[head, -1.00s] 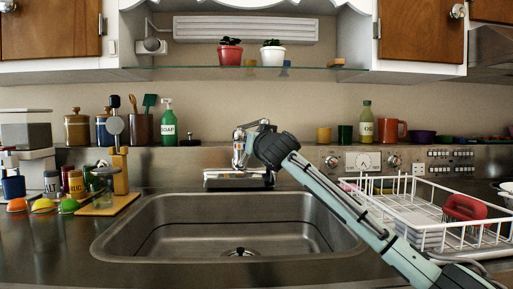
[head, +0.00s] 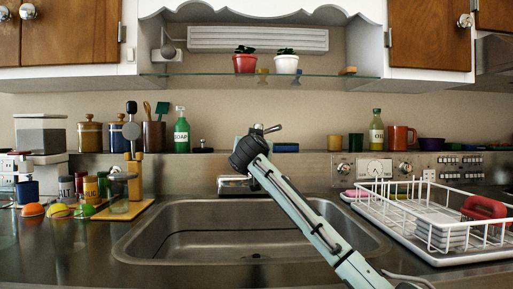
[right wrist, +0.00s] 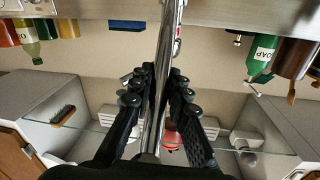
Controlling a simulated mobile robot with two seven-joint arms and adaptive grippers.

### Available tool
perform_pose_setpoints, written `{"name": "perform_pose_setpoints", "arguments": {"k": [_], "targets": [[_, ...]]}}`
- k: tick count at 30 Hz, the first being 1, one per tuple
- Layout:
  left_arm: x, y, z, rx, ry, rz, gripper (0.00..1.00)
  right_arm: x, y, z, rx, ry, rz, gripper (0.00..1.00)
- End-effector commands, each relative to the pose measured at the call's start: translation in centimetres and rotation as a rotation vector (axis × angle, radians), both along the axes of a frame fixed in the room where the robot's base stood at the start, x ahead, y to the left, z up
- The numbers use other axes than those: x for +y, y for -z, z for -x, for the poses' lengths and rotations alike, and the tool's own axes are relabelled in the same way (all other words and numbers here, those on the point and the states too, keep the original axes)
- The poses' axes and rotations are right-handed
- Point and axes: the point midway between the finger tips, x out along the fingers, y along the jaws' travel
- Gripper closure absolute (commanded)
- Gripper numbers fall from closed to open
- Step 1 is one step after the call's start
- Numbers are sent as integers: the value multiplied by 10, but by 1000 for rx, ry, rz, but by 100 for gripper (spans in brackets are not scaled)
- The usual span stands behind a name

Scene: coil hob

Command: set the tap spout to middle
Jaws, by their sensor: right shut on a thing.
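The chrome tap stands behind the sink (head: 160,215). In the head view its base (head: 232,188) and top lever (head: 270,129) show. My right arm and gripper (head: 246,152) cover most of the tap body and spout. In the right wrist view the chrome spout (right wrist: 165,75) runs lengthwise between the black fingers of my right gripper (right wrist: 160,90), which is shut on it. The spout's exact angle is hidden in the head view. My left gripper is not in view.
A white dish rack (head: 455,250) with dishes stands right of the sink. A green soap bottle (head: 182,135) and jars stand on the ledge behind. A glass shelf (head: 330,75) with potted plants hangs above. The sink basin is empty.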

Motion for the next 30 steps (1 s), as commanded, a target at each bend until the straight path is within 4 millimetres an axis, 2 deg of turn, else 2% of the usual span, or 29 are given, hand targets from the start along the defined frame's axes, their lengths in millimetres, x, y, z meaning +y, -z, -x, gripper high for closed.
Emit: {"name": "perform_pose_setpoints", "arguments": {"k": [6, 7, 12, 23, 26, 30], "targets": [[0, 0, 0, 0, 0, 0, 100, 0, 0, 0, 0, -1, 0, 100], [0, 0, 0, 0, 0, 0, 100, 0, 0, 0, 0, -1, 0, 80], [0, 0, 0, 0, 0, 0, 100, 0, 0, 0, 0, -1, 0, 62], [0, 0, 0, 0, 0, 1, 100, 0, 0, 5, 0, -2, 0, 62], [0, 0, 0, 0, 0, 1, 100, 1, 0, 16, -2, -4, -1, 62], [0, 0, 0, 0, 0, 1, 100, 1, 0, 43, -1, -7, -3, 62]]}}
